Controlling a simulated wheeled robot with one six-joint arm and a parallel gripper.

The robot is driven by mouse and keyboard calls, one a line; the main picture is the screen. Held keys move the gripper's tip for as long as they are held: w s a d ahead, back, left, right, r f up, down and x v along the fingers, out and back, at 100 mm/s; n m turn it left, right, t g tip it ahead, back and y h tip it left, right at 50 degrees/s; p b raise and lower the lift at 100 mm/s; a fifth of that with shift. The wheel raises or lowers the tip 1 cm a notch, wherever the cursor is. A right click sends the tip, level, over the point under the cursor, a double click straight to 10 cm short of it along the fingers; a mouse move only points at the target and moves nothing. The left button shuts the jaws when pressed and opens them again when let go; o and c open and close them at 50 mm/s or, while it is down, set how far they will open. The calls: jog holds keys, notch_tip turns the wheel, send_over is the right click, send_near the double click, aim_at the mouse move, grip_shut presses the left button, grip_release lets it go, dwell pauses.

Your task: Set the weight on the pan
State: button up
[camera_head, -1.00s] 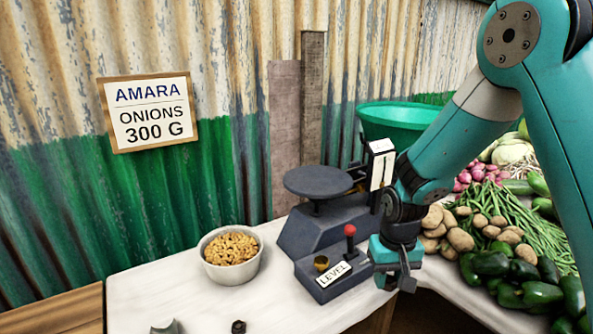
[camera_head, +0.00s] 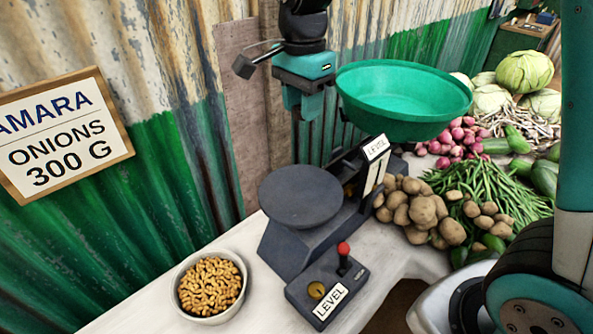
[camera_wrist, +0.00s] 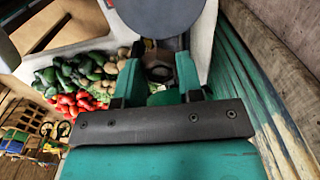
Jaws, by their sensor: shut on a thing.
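My gripper (camera_head: 305,105) is high in the head view, pointing down, above and behind the dark round pan (camera_head: 300,197) of the scale. In the wrist view its two teal fingers (camera_wrist: 159,62) are shut on a small dark weight (camera_wrist: 159,73). The weight is hard to make out in the head view. The dark pan is empty and also shows at the top of the wrist view (camera_wrist: 170,14), beyond the fingertips. A large green bowl (camera_head: 405,90) stands at the scale's other side, right of my gripper.
A red-knobbed lever on the LEVEL box (camera_head: 328,290) stands in front of the scale. A bowl of nuts (camera_head: 210,287) is at the left. Potatoes (camera_head: 420,210) and other vegetables crowd the right. A corrugated wall (camera_head: 95,190) with an onion sign (camera_head: 60,135) closes the back.

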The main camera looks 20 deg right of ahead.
aim_at(301, 191)
notch_tip(301, 191, down, 18)
jog(key=shift+f+p, duration=0.2)
jog(key=shift+p, duration=0.55)
jog(key=o, duration=1)
jog(key=shift+f, duration=0.1)
jog(key=shift+c, duration=0.2)
notch_tip(301, 191, up, 12)
jog(key=f+b, duration=0.1)
jog(key=s+a+r+n+y, duration=0.2)
jog(key=s+r+n, duration=0.2)
jog(key=s+n, duration=0.6)
jog(key=s+a+r+n+y, duration=0.2)
jog(key=s+r+n, duration=0.2)
jog(key=s+n, duration=0.6)
jog(key=shift+s+a+r+n, duration=0.25)
jog(key=shift+s+a+n, duration=0.15)
jog(key=shift+s, duration=0.8)
